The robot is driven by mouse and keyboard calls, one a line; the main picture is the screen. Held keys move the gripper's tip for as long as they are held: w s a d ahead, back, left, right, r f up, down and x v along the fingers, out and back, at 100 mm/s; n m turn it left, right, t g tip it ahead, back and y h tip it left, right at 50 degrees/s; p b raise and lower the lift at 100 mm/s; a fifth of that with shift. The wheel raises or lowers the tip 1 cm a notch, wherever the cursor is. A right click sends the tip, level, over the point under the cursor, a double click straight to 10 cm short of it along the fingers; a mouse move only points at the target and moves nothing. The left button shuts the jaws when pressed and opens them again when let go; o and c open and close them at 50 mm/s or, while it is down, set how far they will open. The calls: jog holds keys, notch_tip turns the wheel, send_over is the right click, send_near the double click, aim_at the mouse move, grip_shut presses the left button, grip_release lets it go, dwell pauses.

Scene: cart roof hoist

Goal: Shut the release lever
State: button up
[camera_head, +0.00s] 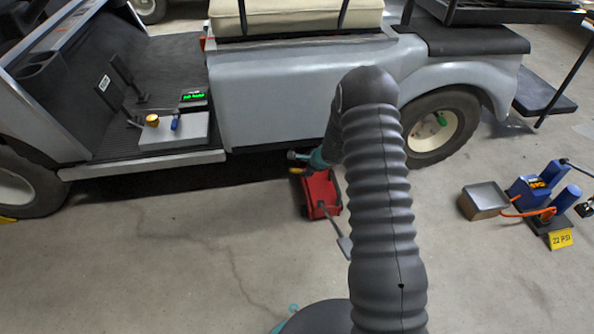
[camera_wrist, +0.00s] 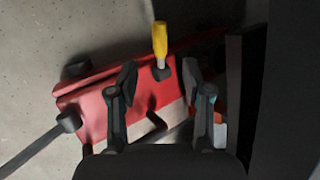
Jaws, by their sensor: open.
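A red floor jack (camera_head: 320,193) stands on the floor beside the cart's side, partly under it. In the wrist view its red body (camera_wrist: 92,100) lies across the picture. A yellow-handled lever (camera_wrist: 160,38) with a dark collar rises from the jack; I take it for the release lever. A bit of yellow (camera_head: 296,170) also shows in the head view, at the jack's far end. My gripper (camera_wrist: 159,68) is open, its two dark fingers on either side of the lever's line. I cannot tell whether they touch it. My arm hides part of the jack in the head view.
The grey cart (camera_head: 270,95) stands just behind the jack, its sill low above my wrist. A jack handle (camera_head: 333,225) sticks out toward me. The left floor is clear.

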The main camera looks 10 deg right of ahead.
aim_at(297, 170)
jog(key=x, duration=0.8)
jog(key=shift+w+f, duration=0.1)
grip_shut()
